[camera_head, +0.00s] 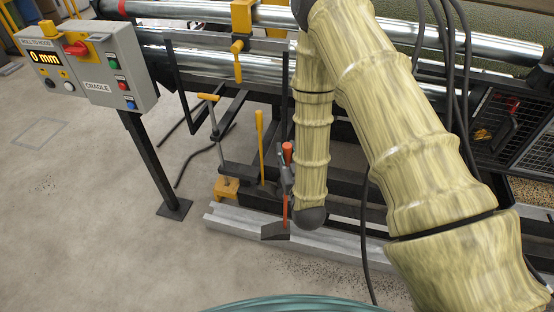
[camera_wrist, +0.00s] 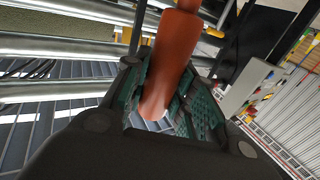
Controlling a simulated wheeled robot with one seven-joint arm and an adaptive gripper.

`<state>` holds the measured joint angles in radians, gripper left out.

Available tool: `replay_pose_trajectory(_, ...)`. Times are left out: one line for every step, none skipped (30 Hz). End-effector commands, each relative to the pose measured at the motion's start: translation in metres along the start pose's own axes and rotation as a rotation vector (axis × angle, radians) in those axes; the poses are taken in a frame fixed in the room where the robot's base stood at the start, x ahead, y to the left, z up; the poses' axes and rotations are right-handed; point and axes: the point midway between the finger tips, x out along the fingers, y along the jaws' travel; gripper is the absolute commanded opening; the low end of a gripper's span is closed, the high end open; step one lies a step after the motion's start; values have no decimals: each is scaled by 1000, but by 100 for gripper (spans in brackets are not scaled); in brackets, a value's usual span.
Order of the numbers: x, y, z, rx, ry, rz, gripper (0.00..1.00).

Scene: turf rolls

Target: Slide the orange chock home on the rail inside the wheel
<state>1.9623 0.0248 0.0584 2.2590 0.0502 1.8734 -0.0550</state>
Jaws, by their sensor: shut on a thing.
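The orange-handled chock (camera_head: 287,154) stands upright in the head view, its orange shaft running down to a dark foot (camera_head: 275,231) at the pale grey rail (camera_head: 240,222). I cannot tell whether the foot touches the rail. My gripper (camera_head: 284,178) is small and partly hidden beside the dark end of my arm. In the wrist view, the orange handle (camera_wrist: 172,60) lies between the green-padded fingers of my gripper (camera_wrist: 160,98), which are shut on it. The wheel cannot be made out clearly; my arm covers part of the cradle behind.
A yellow block (camera_head: 227,188) sits at the rail's left end, and a yellow lever (camera_head: 260,135) stands near the chock. A control box (camera_head: 92,68) reading "0 mm" stands on a post at left. Shiny rollers (camera_head: 200,60) run behind. Floor at front left is clear.

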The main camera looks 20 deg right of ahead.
Motion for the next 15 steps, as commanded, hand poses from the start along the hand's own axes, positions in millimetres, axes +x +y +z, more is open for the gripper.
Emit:
replay_pose_trajectory(5, 12, 11, 0, 6, 16, 0)
replay_pose_trajectory(7, 18, 14, -2, 6, 23, 0)
replay_pose_trajectory(10, 26, 17, -3, 6, 33, 0)
replay_pose_trajectory(13, 32, 20, -3, 7, 41, 0)
replay_pose_trajectory(15, 38, 22, -3, 7, 49, 0)
replay_pose_trajectory(17, 46, 26, -4, 8, 59, 0)
replay_pose_trajectory(19, 52, 29, -5, 8, 67, 0)
replay_pose_trajectory(21, 58, 31, -5, 8, 75, 0)
replay_pose_trajectory(24, 66, 35, -5, 8, 85, 0)
replay_pose_trajectory(26, 72, 38, -5, 8, 92, 0)
replay_pose_trajectory(27, 78, 40, -5, 9, 100, 0)
replay_pose_trajectory(29, 87, 44, -5, 9, 110, 0)
replay_pose_trajectory(31, 93, 46, -4, 9, 118, 0)
replay_pose_trajectory(32, 99, 49, -4, 8, 126, 0)
replay_pose_trajectory(34, 107, 53, -5, 8, 136, 0)
